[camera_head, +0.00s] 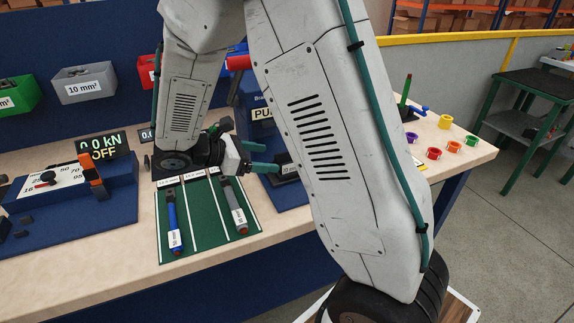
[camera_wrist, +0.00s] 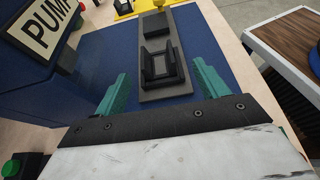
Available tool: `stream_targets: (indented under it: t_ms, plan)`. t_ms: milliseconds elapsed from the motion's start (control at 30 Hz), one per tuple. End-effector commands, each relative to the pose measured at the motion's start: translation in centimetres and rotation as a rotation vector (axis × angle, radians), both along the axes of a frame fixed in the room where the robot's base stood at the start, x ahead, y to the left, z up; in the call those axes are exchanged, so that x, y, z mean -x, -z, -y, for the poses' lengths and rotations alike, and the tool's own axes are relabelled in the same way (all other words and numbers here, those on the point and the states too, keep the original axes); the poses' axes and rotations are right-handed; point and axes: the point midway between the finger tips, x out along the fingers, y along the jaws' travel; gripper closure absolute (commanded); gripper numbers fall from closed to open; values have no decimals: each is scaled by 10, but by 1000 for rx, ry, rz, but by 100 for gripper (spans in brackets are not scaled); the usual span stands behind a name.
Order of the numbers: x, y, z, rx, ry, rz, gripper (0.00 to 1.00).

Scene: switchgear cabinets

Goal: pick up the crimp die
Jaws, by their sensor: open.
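My gripper (camera_head: 272,157) reaches over the blue press base beside the pump unit. In the wrist view its two teal fingers (camera_wrist: 163,85) are spread apart with nothing held between them. Between and beyond them a dark block with a U-shaped, channel-like opening (camera_wrist: 162,65) sits on a grey plate (camera_wrist: 180,92). This block may be the crimp die or its seat; I cannot tell which. Another dark block (camera_wrist: 156,24) stands at the plate's far end. In the head view a dark part (camera_head: 288,170) shows just beyond the fingers, partly hidden by my arm.
Coloured rings (camera_head: 434,153) lie right. The pump unit (camera_wrist: 45,50) borders the gripper's left.

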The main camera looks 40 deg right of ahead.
Motion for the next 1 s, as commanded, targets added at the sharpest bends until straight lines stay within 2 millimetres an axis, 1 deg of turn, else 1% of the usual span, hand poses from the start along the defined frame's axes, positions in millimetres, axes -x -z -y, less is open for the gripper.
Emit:
stream_targets:
  t_ms: [267, 500, 600, 700, 900, 967, 1000]
  plan:
    - [5, 12, 25, 6, -6, -11, 27]
    - [12, 23, 57, 5, -4, -10, 27]
    - [15, 27, 67, 5, -6, -10, 27]
    - [16, 29, 70, 5, -8, -9, 27]
    - [16, 29, 70, 5, -7, -8, 27]
    - [16, 29, 70, 5, -7, -8, 44]
    - [16, 29, 70, 5, -7, -8, 55]
